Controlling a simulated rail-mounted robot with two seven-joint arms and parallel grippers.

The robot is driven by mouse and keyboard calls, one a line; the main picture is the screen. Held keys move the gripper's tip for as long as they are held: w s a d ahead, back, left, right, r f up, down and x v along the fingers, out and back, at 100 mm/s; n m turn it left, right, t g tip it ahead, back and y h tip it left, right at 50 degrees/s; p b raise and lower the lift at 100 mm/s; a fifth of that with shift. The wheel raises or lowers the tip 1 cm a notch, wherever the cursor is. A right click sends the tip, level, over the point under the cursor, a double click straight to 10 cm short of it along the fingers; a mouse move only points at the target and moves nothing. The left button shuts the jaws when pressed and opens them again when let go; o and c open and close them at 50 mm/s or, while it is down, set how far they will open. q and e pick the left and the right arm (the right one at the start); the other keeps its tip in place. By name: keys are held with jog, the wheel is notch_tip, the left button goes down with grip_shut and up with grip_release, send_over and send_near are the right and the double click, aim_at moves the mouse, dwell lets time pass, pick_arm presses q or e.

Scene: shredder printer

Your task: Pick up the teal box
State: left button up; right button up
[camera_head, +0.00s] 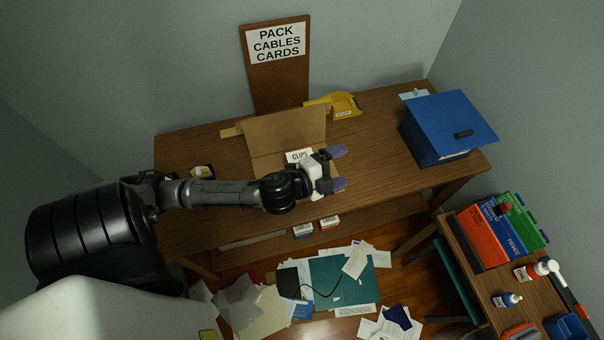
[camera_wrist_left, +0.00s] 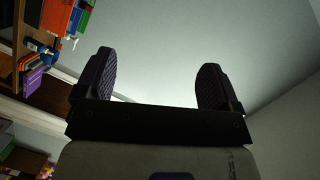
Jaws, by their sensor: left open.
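A flat-looking teal item (camera_head: 338,276) lies on the floor in front of the desk, with papers and a dark cable over and around it. I cannot tell whether it is a box. Another teal edge (camera_head: 453,280) shows beside the side table, mostly hidden. My left gripper (camera_head: 340,168) is open above the desk, in front of the open cardboard box, well away from both teal things. Its two purple-grey fingers also show apart and empty in the left wrist view (camera_wrist_left: 154,75). My right gripper is not in view.
On the desk (camera_head: 375,150) are a blue box (camera_head: 437,146) with its lid, a yellow tray (camera_head: 345,104) and the cardboard box (camera_head: 290,131). A side table holds coloured binders (camera_head: 483,238) and bottles. Papers cover much of the floor.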

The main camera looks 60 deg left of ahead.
pick_arm(q)
jog(key=w+f+m+h+b, duration=0.4)
jog(key=f+m+h+b, duration=0.2)
jog(key=m+h+b, duration=0.45)
jog(key=m+g+y+b, duration=1.1)
jog(key=m+b, duration=0.4)
jog(key=b, duration=0.5)
send_near(298, 156)
jog(key=shift+g+h, duration=0.5)
jog(key=shift+h, duration=0.05)
jog(key=x, duration=0.2)
jog(key=b+x, duration=0.1)
jog(key=x, duration=0.3)
jog(key=shift+w+a+b, duration=0.3)
jog(key=shift+w, duration=0.1)
jog(key=shift+b+x, duration=1.2)
jog(key=shift+x, duration=1.85)
jog(key=shift+a, duration=0.15)
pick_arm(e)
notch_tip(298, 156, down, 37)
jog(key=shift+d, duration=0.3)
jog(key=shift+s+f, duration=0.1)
